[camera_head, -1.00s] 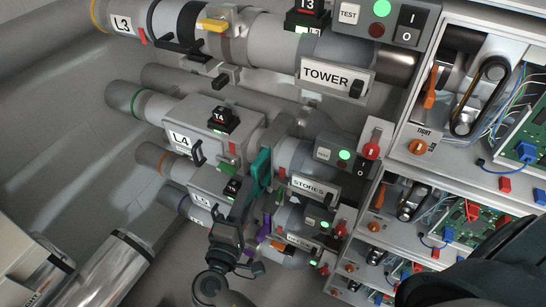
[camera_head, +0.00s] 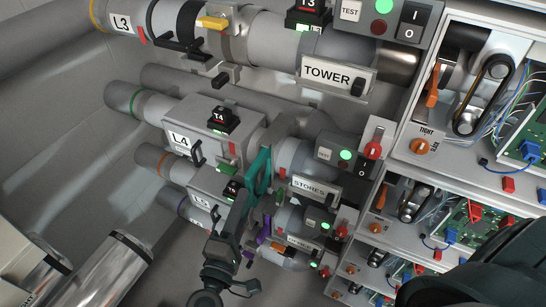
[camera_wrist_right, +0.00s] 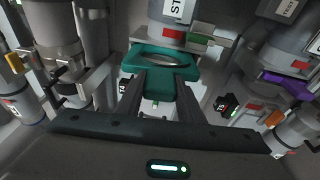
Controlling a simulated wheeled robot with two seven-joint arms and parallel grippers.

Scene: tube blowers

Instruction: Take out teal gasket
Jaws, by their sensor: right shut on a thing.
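The teal gasket (camera_head: 258,170) stands at the joint between the L4 pipe housing (camera_head: 181,140) and the pipe section labelled STORES (camera_head: 310,188). My right gripper (camera_head: 248,193) reaches up from below and is shut on the gasket's tab. In the right wrist view the gasket's ring (camera_wrist_right: 140,60) lies just past the fingers, below the STORES pipe. Its tab sits between the two fingertips (camera_wrist_right: 160,86). I cannot tell whether the ring is still fully seated in the joint. My left gripper is not in view.
The TOWER pipe (camera_head: 260,40) with a yellow handle (camera_head: 212,23) runs above. A purple part (camera_head: 264,230) is at a lower pipe. Control cabinets (camera_head: 470,185) with wiring stand close at the right.

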